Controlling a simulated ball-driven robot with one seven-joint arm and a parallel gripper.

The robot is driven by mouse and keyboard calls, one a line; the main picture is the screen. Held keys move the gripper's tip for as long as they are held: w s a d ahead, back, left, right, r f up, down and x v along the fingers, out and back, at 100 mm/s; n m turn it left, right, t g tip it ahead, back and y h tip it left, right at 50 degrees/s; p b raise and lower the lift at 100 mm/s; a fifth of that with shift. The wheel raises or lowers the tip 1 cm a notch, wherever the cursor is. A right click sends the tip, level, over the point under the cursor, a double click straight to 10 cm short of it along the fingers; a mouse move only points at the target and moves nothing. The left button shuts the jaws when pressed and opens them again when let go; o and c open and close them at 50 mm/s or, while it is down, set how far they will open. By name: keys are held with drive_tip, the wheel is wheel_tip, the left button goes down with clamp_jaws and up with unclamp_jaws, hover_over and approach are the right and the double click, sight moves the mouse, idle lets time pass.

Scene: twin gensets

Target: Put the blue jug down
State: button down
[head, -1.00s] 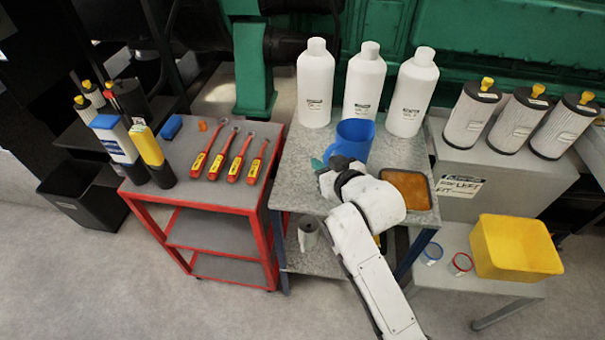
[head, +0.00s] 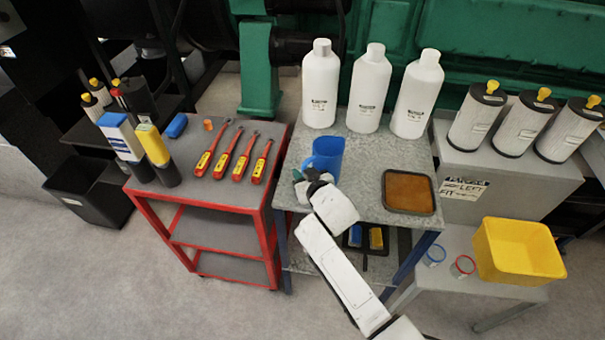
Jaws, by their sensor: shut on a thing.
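The blue jug (head: 328,154) is upright at the left side of the grey speckled table (head: 358,190), in front of the white bottles. My gripper (head: 303,176) is at the jug's near left side, shut on it, mostly hidden behind my own wrist. The jug's lower part is partly covered by my arm, so I cannot tell whether its base touches the table top.
Several white bottles (head: 366,92) line the table's back. A tray with an orange-brown surface (head: 408,191) lies at its right. A red cart (head: 211,183) with red-handled tools stands left. A yellow bin (head: 517,249) stands lower right. The table's middle is clear.

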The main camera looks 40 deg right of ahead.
drive_tip(key=shift+f, duration=0.15)
drive_tip(key=shift+f, duration=0.15)
drive_tip(key=c, duration=1)
unclamp_jaws()
drive_tip(key=shift+r, duration=0.2)
drive_tip(key=v, duration=1.2)
drive_tip(key=s+a+f+n+g+y, duration=0.1)
drive_tip(key=s+a+f+g, duration=0.1)
drive_tip(key=s+g, duration=0.2)
drive_tip(key=s+a+f+n+g+y, duration=0.1)
drive_tip(key=s+a+f+g, duration=0.2)
drive_tip(key=s, duration=0.8)
drive_tip(key=s+a+f+g+y+b, duration=0.1)
drive_tip(key=s+a+f+g+y, duration=0.1)
drive_tip(key=s, duration=0.6)
drive_tip(key=shift+s+a+f+n+g, duration=0.1)
drive_tip(key=shift+f+n+g, duration=0.2)
drive_tip(key=shift+g, duration=0.35)
drive_tip(key=shift+s+a+f+n+g, duration=0.15)
drive_tip(key=shift+f+g, duration=0.25)
drive_tip(key=shift+g, duration=0.25)
